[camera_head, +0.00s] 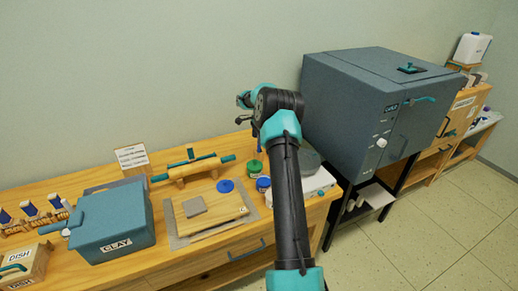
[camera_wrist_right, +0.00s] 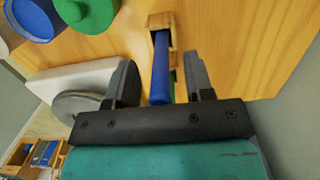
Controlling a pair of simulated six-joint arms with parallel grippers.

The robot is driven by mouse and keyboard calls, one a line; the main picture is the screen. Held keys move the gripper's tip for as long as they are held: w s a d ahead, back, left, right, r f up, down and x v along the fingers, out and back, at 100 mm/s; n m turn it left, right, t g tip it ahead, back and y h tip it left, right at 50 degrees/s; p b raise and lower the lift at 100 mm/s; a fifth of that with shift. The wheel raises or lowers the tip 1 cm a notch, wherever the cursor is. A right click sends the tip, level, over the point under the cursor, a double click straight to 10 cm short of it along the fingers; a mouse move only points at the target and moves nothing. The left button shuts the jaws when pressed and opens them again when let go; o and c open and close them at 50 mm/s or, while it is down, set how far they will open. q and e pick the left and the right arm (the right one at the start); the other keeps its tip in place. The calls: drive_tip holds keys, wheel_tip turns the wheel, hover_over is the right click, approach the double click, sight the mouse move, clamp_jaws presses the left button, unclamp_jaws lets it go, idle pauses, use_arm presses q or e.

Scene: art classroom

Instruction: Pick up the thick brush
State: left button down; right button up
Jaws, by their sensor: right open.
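A blue handle (camera_wrist_right: 161,72), which looks like the thick brush, rises from a small wooden holder (camera_wrist_right: 161,20) in the right wrist view. A sliver of green shows just beside the blue handle, perhaps a second handle. My right gripper (camera_wrist_right: 163,82) is open, with one finger on each side of the blue handle. Whether a finger touches it I cannot tell. In the head view my right arm reaches over the bench, and its gripper (camera_head: 256,125) is partly hidden by the wrist. A bit of blue shows below it. My left gripper is not in view.
A green-lidded jar (camera_head: 253,168) and a blue-lidded jar (camera_head: 263,184) stand close by. A white device with a grey disc (camera_head: 308,160) is just right. The kiln (camera_head: 365,110) stands further right. A clay box (camera_head: 112,225) and board (camera_head: 215,222) lie left.

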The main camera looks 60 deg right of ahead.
drive_tip(key=shift+c, duration=0.2)
clamp_jaws()
idle(0.5)
